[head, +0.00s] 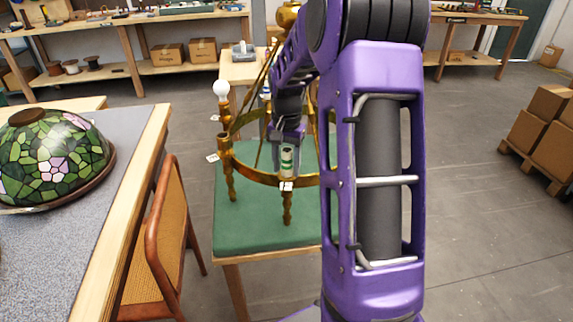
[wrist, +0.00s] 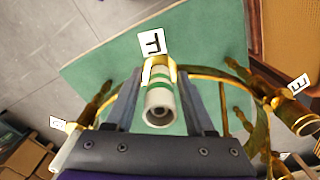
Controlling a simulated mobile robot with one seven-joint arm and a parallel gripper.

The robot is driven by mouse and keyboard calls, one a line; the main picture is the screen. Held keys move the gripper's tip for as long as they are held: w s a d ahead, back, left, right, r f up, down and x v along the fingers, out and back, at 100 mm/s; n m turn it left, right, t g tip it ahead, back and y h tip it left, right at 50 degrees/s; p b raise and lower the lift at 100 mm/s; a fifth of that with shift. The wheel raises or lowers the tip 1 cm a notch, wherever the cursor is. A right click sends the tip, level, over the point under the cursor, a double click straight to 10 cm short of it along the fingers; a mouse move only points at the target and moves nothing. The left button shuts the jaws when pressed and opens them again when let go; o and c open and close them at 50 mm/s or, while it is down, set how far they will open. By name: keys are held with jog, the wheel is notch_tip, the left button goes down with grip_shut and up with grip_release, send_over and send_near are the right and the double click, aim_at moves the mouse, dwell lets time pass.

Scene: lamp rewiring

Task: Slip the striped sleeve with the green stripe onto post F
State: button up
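The striped sleeve (head: 287,161), white with green stripes, is upright at the front of the brass ring frame (head: 256,178). In the wrist view the sleeve (wrist: 160,104) shows its open top end between the two fingers. My gripper (wrist: 161,82) appears shut on it, one finger on each side. In the head view my gripper (head: 287,138) is just above the sleeve's visible part. The F tag (wrist: 151,42) is beside brass at the sleeve's far end. Post F itself is mostly hidden behind the sleeve; I cannot tell how far the sleeve is around it.
Tags E (wrist: 300,83) and G (wrist: 58,122) mark neighbouring posts. The frame stands on a green-topped table (head: 237,228). A white bulb (head: 221,88) tops the left post. A chair (head: 160,235) and a bench with a stained-glass shade (head: 52,160) are at left.

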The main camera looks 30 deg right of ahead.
jog(key=shift+o, duration=0.7)
notch_tip(320, 180, up, 18)
jog(key=p, duration=0.2)
jog(key=shift+f, duration=0.25)
jog(key=shift+a+p, duration=0.1)
jog(key=shift+p, duration=0.2)
